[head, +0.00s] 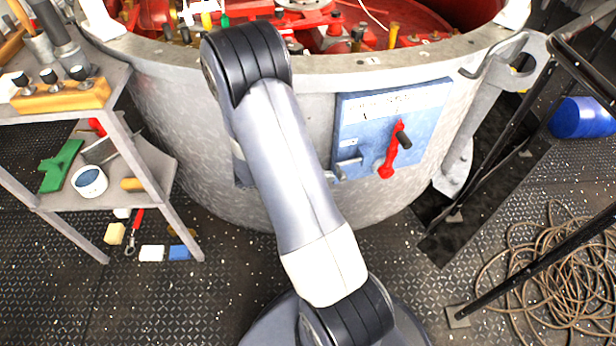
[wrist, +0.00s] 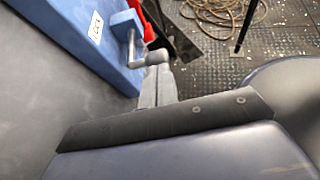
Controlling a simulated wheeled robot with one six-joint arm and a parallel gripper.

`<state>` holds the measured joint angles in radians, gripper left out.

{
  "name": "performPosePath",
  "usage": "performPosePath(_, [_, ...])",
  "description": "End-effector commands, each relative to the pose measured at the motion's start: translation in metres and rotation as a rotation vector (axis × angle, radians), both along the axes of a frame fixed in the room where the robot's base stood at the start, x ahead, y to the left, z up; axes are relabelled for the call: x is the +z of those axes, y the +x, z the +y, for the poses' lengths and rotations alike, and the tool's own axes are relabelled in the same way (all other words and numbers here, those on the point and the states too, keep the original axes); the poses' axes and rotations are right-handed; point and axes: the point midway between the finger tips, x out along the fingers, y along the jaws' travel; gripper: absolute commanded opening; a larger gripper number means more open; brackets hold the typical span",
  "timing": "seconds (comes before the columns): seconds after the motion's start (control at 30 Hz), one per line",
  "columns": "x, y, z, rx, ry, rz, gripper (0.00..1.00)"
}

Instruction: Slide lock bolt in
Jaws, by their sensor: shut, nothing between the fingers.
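A blue panel box (head: 350,110) with a red crank handle (head: 391,158) is mounted on the side of a grey round drum. The lock bolt (head: 347,168) sticks out at the panel's lower left. In the wrist view the bolt (wrist: 158,57) shows as a grey rod with a round knob, coming out of a blue block beside a white label that appears to read "LOCK". My gripper (wrist: 156,72) is shut and empty, its fingertips right at the knob. I cannot tell whether they touch it.
A grey shelf (head: 150,165) with tools stands on the left. A dark railing (head: 490,130), a coiled hose (head: 545,265) and a blue cylinder (head: 582,117) are on the right. The drum's open top (head: 320,65) holds red machinery. Small items lie on the floor by the shelf.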

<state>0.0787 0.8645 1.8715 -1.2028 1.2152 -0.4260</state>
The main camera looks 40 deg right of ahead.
Motion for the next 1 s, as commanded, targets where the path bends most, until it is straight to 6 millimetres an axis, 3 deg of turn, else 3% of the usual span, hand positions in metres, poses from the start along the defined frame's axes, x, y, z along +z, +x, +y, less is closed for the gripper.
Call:
performPosePath(0.13, [-0.006, -0.003, -0.010, -0.001, -0.001, 0.001, 0.00])
performPosePath(0.6, [-0.007, -0.005, -0.016, -0.001, 0.000, 0.000, 0.00])
performPosePath(1.0, [-0.007, -0.025, -0.075, -0.005, 0.000, -0.001, 0.00])
